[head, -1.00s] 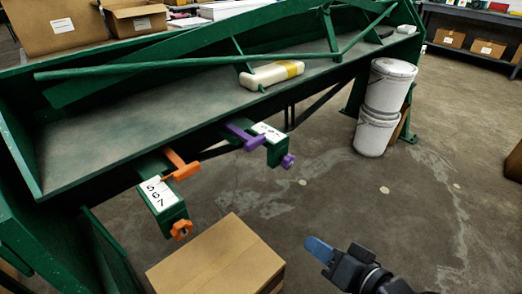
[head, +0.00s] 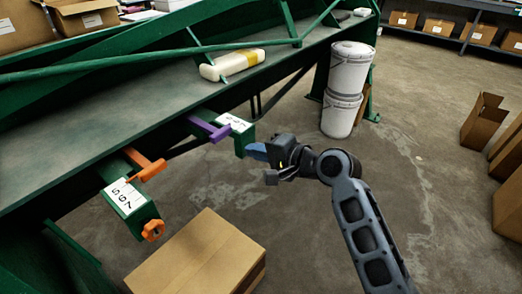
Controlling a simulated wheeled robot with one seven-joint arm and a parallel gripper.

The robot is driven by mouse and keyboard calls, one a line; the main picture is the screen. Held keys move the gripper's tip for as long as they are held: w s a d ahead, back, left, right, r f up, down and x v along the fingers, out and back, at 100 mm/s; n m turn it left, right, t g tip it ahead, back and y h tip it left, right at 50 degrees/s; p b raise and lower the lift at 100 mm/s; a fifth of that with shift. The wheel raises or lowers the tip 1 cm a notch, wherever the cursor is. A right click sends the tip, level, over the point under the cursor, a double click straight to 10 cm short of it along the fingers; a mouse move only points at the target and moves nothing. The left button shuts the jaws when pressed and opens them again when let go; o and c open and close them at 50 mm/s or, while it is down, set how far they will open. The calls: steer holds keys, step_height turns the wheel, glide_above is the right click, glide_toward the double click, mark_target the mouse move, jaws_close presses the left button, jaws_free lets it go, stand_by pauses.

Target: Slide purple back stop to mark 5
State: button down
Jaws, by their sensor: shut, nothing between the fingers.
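The purple back stop (head: 208,128) lies across a green bracket at the front edge of the green machine bed. A white number scale (head: 236,122) is on top of that bracket. Its digits are too small to read surely, so the stop's mark cannot be told. My gripper (head: 257,151), with blue fingertips, is shut and empty at the bracket's outer end, close to it. Contact cannot be told. The purple knob at that end is hidden behind my gripper.
A second bracket has an orange stop (head: 146,165), an orange knob (head: 153,230) and a scale reading 5, 6, 7 (head: 125,197). A cardboard box (head: 195,258) stands below. A white bottle (head: 232,64) lies on the bed.

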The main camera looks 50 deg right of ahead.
mark_target(219, 136)
steer(key=x, duration=0.6)
steer(key=r+x, duration=0.1)
steer(key=x, duration=0.2)
steer(key=shift+w, duration=0.5)
steer(key=w, duration=0.3)
steer(key=shift+p, duration=0.4)
steer(key=shift+w, duration=0.3)
steer(key=shift+r, duration=0.1)
